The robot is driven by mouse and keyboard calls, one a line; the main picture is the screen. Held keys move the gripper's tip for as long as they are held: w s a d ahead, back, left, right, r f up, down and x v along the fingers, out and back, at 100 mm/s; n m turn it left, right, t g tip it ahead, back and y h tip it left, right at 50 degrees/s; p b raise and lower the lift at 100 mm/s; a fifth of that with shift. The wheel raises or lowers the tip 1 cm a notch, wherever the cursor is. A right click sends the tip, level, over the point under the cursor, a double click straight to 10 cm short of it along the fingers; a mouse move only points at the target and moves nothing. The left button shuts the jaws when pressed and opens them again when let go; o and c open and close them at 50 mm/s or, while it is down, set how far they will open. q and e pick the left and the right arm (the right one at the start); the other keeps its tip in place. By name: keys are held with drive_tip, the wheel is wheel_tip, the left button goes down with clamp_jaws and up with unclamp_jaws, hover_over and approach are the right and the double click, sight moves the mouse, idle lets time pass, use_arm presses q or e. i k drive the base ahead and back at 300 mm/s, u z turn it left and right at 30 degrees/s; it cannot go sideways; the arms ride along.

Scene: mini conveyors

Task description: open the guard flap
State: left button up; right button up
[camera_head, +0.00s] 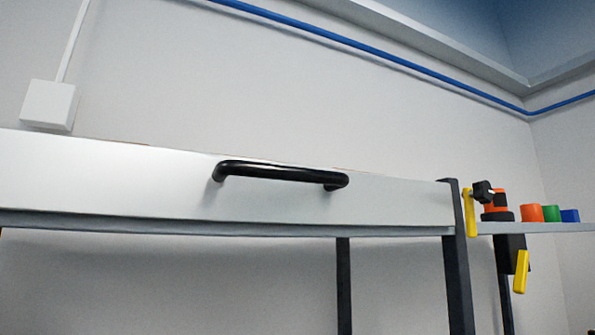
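The guard flap (120,188) is a long pale panel across the left and middle of the head view. It stands upright along the front of a grey frame and looks closed. Neither of my grippers is in view, and nothing touches the handle. What lies behind the flap is mostly hidden.
A dark post (458,260) stands at the flap's right end. Right of it, a narrow shelf (545,228) holds orange, green and blue round pieces and a black-and-orange device (495,204). Yellow levers hang nearby. A white box (48,104) is on the wall.

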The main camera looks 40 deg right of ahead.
sight(40, 172)
drive_tip(key=k, duration=0.9)
drive_tip(key=z, duration=1.1)
